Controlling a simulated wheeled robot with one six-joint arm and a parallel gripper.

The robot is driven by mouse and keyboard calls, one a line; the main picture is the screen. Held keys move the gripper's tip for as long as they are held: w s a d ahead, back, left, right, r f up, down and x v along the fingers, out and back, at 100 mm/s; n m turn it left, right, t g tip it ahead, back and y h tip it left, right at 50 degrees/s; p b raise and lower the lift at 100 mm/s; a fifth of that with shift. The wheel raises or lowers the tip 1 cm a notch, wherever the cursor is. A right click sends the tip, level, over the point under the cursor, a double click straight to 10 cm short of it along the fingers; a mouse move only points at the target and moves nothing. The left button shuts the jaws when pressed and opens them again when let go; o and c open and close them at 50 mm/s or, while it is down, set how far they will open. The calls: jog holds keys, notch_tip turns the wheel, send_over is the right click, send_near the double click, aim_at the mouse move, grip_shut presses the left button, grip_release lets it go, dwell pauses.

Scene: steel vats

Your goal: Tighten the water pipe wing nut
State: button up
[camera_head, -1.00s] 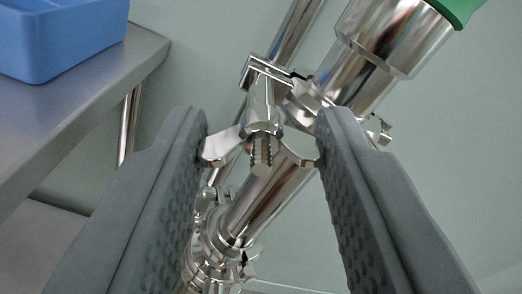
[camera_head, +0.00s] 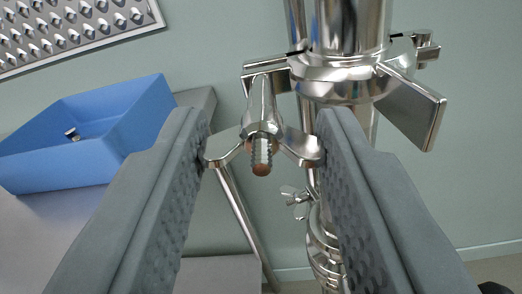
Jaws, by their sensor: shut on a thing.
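The wing nut (camera_head: 262,140) is shiny metal and sits on a threaded bolt whose end (camera_head: 261,168) points toward the camera. The bolt belongs to a clamp (camera_head: 335,72) around the vertical steel water pipe (camera_head: 350,25). My gripper (camera_head: 263,135) has one grey textured finger on each side of the wing nut. The left finger touches the tip of the left wing and the right finger touches the right wing, so it is shut on the wing nut. The wings spread sideways, roughly level in the picture. The finger tips hide a little of the wing ends.
A flat clamp plate (camera_head: 412,108) sticks out right of the pipe. A lower clamp with another wing nut (camera_head: 297,196) is below. A blue bin (camera_head: 85,135) stands on a steel table (camera_head: 45,235) at left. A perforated metal panel (camera_head: 75,28) is above it. The right side is open.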

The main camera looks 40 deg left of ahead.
dwell(0.4)
jog(key=o, duration=1)
jog(key=shift+d, duration=0.1)
jog(key=v, duration=1.7)
jog(key=shift+s, duration=0.15)
jog(key=shift+d, duration=0.15)
jog(key=s+d+r+m+t+h, duration=0.15)
jog(key=s+d+r, duration=0.3)
jog(key=d, duration=0.65)
jog(key=s+d+r+m+t+h, duration=0.1)
jog(key=s+d+r+h, duration=0.3)
jog(key=d, duration=0.7)
jog(key=s+d+r+m+h, duration=0.1)
jog(key=s+d+r+h, duration=0.2)
jog(key=s+d, duration=1.1)
jog(key=shift+s+m+h, duration=0.25)
jog(key=shift+m+h, duration=0.1)
jog(key=shift+h, duration=0.2)
